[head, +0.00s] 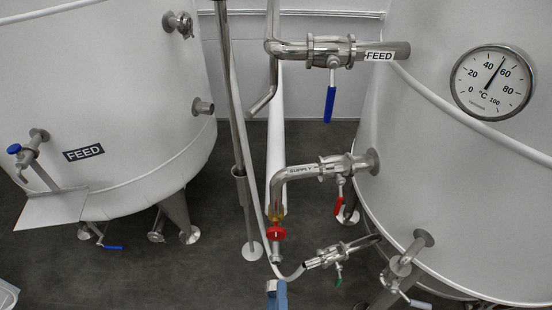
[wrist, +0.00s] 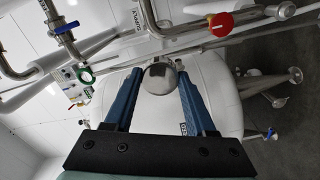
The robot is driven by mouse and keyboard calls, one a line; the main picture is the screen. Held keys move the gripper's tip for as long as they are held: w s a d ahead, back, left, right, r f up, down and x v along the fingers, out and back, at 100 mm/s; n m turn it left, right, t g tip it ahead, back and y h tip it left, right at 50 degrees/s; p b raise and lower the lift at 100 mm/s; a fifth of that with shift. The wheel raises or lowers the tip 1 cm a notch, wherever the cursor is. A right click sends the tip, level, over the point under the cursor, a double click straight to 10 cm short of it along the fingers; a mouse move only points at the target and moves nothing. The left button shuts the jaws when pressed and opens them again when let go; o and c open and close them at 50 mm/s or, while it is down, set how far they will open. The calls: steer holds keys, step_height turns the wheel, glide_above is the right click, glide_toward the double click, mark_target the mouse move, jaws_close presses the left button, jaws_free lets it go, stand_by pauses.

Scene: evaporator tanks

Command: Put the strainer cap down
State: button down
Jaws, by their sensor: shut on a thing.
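The strainer cap (wrist: 160,80) is a round, shiny steel piece held between the blue fingertips of my gripper (wrist: 159,73) in the wrist view. The fingers stand apart by the cap's width, and the cap's far side is hidden. In the head view, only a blue part of my gripper (head: 276,292) shows at the bottom edge, below the supply pipe; I cannot make out the cap there. The gripper is in the air, with the white tank (wrist: 215,95) behind it in the wrist view.
A small plate (head: 50,208) juts from the left tank (head: 110,90). The supply pipe with a red knob (head: 276,232) and a green-handled valve (head: 338,282) are close to my gripper. The right tank (head: 440,170) bounds the right side. Dark floor (head: 200,270) lies open between the tanks.

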steer(key=r+p, duration=0.5)
steer(key=shift+s+r, duration=0.2)
steer(key=shift+f, duration=0.2)
